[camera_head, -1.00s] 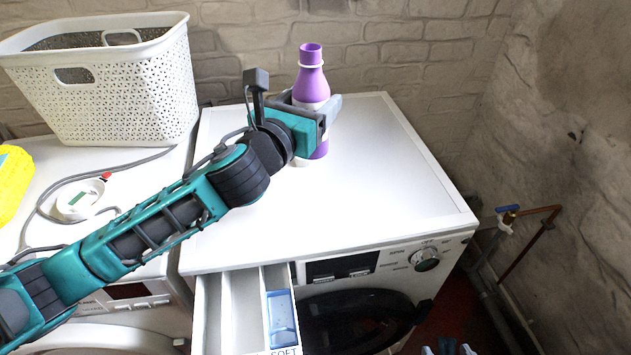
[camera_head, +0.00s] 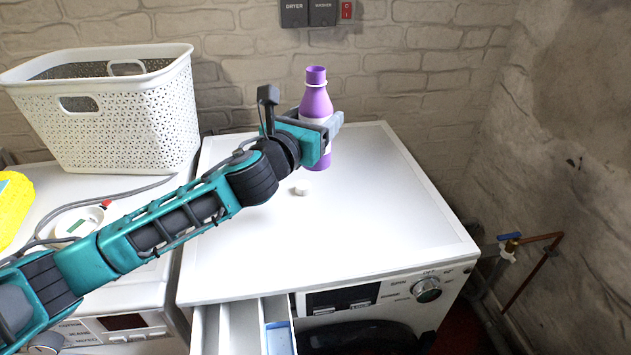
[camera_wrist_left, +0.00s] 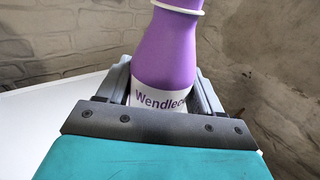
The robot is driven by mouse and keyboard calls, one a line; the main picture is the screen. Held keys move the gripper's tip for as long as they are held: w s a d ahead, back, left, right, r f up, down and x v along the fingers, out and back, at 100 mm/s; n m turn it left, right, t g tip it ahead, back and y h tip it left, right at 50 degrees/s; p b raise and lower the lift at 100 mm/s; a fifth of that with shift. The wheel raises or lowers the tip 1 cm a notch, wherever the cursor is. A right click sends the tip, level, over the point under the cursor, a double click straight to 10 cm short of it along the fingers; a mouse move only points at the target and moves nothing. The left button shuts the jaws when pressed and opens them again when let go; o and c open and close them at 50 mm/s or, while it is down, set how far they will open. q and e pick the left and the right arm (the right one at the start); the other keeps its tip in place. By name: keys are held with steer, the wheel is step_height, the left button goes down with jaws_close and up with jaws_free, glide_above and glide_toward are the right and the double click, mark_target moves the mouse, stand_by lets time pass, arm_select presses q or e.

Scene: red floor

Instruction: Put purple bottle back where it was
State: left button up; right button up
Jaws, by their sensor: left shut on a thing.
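The purple bottle (camera_head: 316,101) is upright at the back of the white washing machine top (camera_head: 330,235), with its mouth open. My left gripper (camera_head: 328,128) is shut around its middle, over the white label. In the left wrist view the bottle (camera_wrist_left: 166,55) stands between the two fingers of my left gripper (camera_wrist_left: 164,90), and part of the label reads "Wendle". Whether the bottle's base touches the machine top I cannot tell. A small white cap-like piece (camera_head: 302,187) lies on the machine top in front of the bottle. My right gripper is not in view.
A white perforated basket (camera_head: 125,125) stands on the left machine, beside a hose, a round white item (camera_head: 78,222) and a yellow object (camera_head: 14,205). The detergent drawer (camera_head: 240,328) is pulled out at the front. The right part of the top is clear.

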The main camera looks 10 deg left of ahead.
arm_select(q)
step_height(320, 180, down, 9)
steer(key=shift+r+b, duration=0.1)
steer(key=shift+b, duration=1.05)
steer(key=shift+f+b, duration=0.8)
steer(key=shift+f, duration=1.2)
steer(key=shift+f, duration=0.1)
steer(key=shift+f, duration=0.2)
steer(key=o, duration=1.3)
steer(key=shift+o, duration=0.2)
steer(key=shift+r, duration=0.1)
